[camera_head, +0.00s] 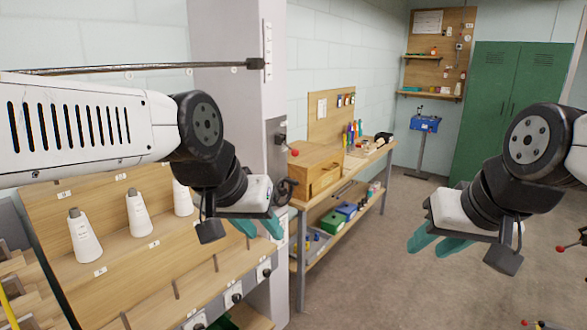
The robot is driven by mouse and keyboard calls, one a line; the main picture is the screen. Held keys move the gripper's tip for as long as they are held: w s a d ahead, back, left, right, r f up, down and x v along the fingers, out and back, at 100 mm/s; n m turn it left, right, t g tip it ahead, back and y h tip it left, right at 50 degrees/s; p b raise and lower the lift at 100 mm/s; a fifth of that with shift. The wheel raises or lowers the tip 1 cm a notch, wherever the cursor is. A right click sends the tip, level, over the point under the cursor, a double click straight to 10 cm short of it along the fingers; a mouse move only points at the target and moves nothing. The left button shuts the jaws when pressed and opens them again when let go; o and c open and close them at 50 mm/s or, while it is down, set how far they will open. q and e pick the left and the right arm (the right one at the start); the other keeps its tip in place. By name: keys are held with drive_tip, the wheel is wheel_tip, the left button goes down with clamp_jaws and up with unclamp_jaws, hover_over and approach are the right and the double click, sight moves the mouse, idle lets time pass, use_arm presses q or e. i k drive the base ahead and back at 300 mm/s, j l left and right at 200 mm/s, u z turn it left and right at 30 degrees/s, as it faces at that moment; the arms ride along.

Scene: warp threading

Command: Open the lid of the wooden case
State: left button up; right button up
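The wooden case (318,172) is a light brown box on the near left end of the workbench in the head view. Its lid looks closed, and a small dark handle or latch shows on its front. My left gripper (260,227) is in front of and below the case in the picture, apart from it, with its teal fingers spread and nothing between them. My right gripper (437,244) hangs over open floor to the right of the bench, well apart from the case. Its teal fingers are spread and empty.
The workbench (338,180) carries hand tools behind the case and bins on a lower shelf. A sloped wooden rack (115,262) with white cones (83,236) fills the lower left, beside a grey column (226,75). A blue device (425,123) stands further back.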

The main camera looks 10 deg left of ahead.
sight(314, 160)
drive_tip(key=u, duration=0.1)
drive_tip(key=i+l, duration=0.15)
drive_tip(key=i, duration=0.35)
drive_tip(key=i+l+u, duration=0.1)
drive_tip(key=i, duration=0.4)
drive_tip(key=i+l, duration=0.25)
drive_tip(key=i, duration=0.25)
drive_tip(key=i+l+u, duration=0.1)
drive_tip(key=i, duration=0.4)
